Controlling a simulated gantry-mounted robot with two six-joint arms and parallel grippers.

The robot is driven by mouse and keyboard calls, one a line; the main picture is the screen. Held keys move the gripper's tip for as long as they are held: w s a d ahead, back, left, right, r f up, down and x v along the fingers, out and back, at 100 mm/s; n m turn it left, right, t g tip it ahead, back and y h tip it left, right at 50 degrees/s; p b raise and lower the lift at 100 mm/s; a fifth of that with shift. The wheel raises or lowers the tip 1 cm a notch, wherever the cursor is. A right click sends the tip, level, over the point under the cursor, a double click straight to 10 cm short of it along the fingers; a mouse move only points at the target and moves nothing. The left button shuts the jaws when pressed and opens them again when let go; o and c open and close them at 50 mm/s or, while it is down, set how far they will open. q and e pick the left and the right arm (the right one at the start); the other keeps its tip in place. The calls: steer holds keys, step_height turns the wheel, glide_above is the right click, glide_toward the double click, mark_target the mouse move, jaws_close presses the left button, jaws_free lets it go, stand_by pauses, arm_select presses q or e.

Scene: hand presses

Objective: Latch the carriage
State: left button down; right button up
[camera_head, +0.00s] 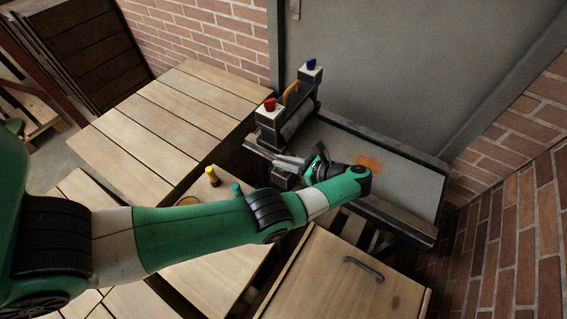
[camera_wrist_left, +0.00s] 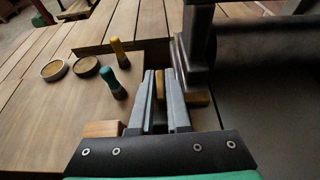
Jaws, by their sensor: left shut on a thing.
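The press carriage (camera_head: 296,118) is a dark roller between two grey end blocks, standing across the far left part of the press bed. A red knob (camera_head: 270,104) and a blue knob (camera_head: 311,65) top its blocks, with an orange handle (camera_head: 291,92) between them. My left gripper (camera_head: 281,162) is low beside the near end block. In the left wrist view its fingers (camera_wrist_left: 160,82) are shut on an upright yellow-orange lever (camera_wrist_left: 160,86), close beside the carriage's dark block (camera_wrist_left: 194,45). The lever's lower end is hidden. My right gripper is not in view.
The grey press bed (camera_head: 412,180) carries an orange smear. Yellow-handled (camera_wrist_left: 118,51) and teal-handled (camera_wrist_left: 112,82) tools stand on the wooden table near two round tins (camera_wrist_left: 54,70). A wooden cabinet (camera_head: 330,285) stands in front. Brick walls and a grey door stand behind.

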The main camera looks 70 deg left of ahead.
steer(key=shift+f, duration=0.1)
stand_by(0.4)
arm_select(q)
steer(key=c, duration=0.9)
jaws_free()
